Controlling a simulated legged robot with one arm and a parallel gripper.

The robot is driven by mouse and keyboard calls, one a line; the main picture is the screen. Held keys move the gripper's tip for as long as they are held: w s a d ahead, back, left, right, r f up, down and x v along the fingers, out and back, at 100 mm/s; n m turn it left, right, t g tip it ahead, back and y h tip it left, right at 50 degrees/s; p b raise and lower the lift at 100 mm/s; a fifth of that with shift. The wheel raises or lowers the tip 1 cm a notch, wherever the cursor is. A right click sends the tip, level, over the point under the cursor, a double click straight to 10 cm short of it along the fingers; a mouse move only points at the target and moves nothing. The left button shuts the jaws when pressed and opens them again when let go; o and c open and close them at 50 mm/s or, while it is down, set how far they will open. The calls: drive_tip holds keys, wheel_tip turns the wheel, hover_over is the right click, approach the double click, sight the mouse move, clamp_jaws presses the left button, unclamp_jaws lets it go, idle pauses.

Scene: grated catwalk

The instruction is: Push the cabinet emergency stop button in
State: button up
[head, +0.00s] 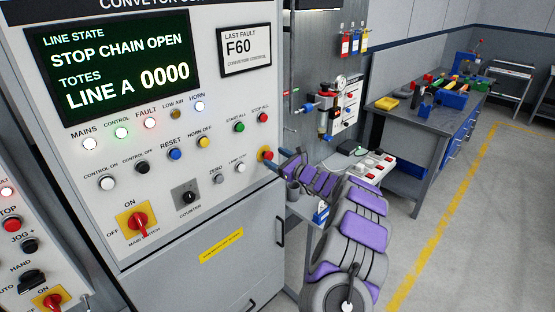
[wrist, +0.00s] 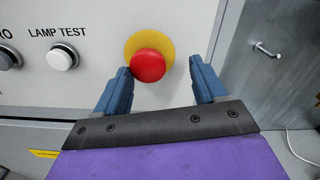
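The emergency stop button is a red mushroom head (wrist: 148,66) on a yellow round plate (wrist: 134,46), on the light grey cabinet front. In the head view the button (head: 266,154) is at the panel's right edge, right of the lamp test button. My gripper (wrist: 160,66) is open, with two blue fingers spread and nothing held between them. In the wrist view the button shows between the fingertips, nearer the left one, whose tip meets its edge in the picture. In the head view my gripper (head: 284,161) is close to the button's right side. I cannot tell whether they touch.
The lamp test button (wrist: 62,56) is left of the stop button. A red main switch (head: 138,221) on yellow is lower on the cabinet (head: 185,262). A cabinet door handle (head: 281,232) sticks out below. A workbench (head: 415,125) with tools stands at the right; the floor there is open.

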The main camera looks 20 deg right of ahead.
sight(266, 155)
drive_tip(key=shift+a+r, duration=0.25)
drive_tip(key=shift+a, duration=0.85)
drive_tip(key=c, duration=0.4)
drive_tip(key=shift+a, duration=0.15)
drive_tip(key=shift+c, duration=0.7)
drive_tip(key=shift+s+d+f, duration=0.1)
drive_tip(key=shift+d+f, duration=0.05)
drive_tip(key=shift+d, duration=0.5)
drive_tip(key=c, duration=0.5)
drive_tip(key=shift+w+a, duration=0.2)
drive_tip(key=shift+a, duration=0.15)
drive_tip(key=shift+w+a+r+p, duration=0.2)
drive_tip(key=shift+w+p, duration=0.1)
drive_tip(key=shift+w, duration=0.1)
drive_tip(key=shift+d, duration=0.2)
drive_tip(key=shift+w, duration=0.1)
